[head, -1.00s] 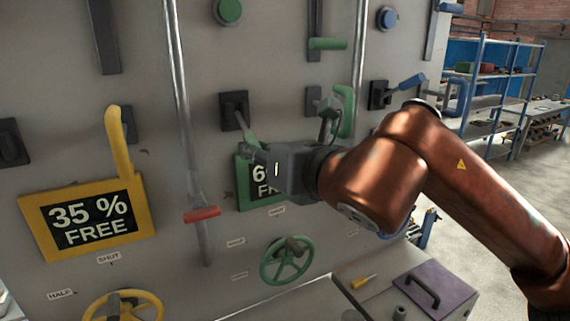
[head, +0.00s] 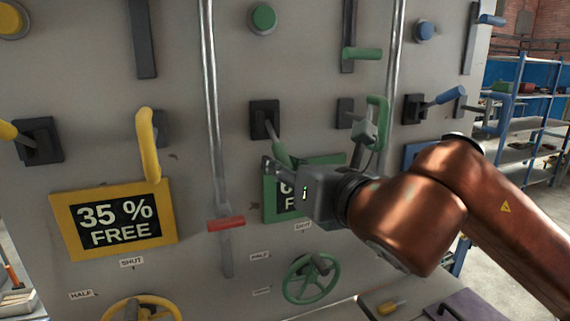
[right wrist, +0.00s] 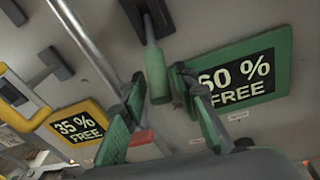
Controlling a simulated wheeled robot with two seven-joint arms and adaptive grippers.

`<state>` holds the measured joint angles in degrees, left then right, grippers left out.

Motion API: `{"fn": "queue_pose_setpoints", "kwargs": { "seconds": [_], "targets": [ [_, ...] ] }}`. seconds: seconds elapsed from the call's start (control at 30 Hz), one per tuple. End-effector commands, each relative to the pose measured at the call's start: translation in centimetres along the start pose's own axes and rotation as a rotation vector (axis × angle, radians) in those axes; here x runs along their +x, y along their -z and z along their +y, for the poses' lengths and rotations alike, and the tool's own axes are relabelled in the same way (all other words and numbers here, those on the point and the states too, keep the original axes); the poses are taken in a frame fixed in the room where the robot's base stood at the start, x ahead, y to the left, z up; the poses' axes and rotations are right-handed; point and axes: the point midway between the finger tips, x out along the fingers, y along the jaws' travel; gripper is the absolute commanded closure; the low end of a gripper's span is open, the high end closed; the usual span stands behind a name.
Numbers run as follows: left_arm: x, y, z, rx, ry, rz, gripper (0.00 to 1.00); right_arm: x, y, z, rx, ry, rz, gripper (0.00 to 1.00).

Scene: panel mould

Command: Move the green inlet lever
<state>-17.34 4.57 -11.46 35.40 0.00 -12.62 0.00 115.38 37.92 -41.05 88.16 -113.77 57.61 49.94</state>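The green lever (head: 282,154) hangs down and slightly right from a black square plate (head: 265,119) on the grey panel. In the right wrist view its green grip (right wrist: 156,75) points down between the fingers. My right gripper (head: 271,167) is at the lower part of this lever. In the right wrist view the gripper (right wrist: 157,82) is open, one green-padded finger on each side of the grip. The right finger is close to the grip; I cannot tell whether it touches. A green "60 % FREE" sign (right wrist: 236,78) is right of the lever. My left gripper is not in view.
A metal rod with a red handle (head: 226,224) runs left of the lever. A green looped handle (head: 377,115) and a blue lever (head: 449,96) stand right. A green handwheel (head: 311,279) is below. A yellow "35 % FREE" sign (head: 65,237) is at left.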

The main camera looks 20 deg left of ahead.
Motion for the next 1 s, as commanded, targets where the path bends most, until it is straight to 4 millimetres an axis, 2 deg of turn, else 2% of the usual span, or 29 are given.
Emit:
{"fn": "queue_pose_setpoints", "kwargs": {
  "seconds": [0.33,0.47,0.8,1.0],
  "targets": [
    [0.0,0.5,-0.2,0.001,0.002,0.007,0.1,-0.2,-0.3,0.0,0.0,0.0,-0.006,0.66],
    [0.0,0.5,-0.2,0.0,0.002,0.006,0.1,-1.1,-0.4,0.0,0.0,0.0,-0.007,0.66],
    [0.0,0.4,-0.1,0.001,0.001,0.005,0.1,-7.8,-0.3,-0.1,0.0,0.0,-0.008,0.66],
    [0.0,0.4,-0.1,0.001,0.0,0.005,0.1,-10.8,-0.2,-0.1,-0.001,0.001,-0.005,0.66]
  ]
}}
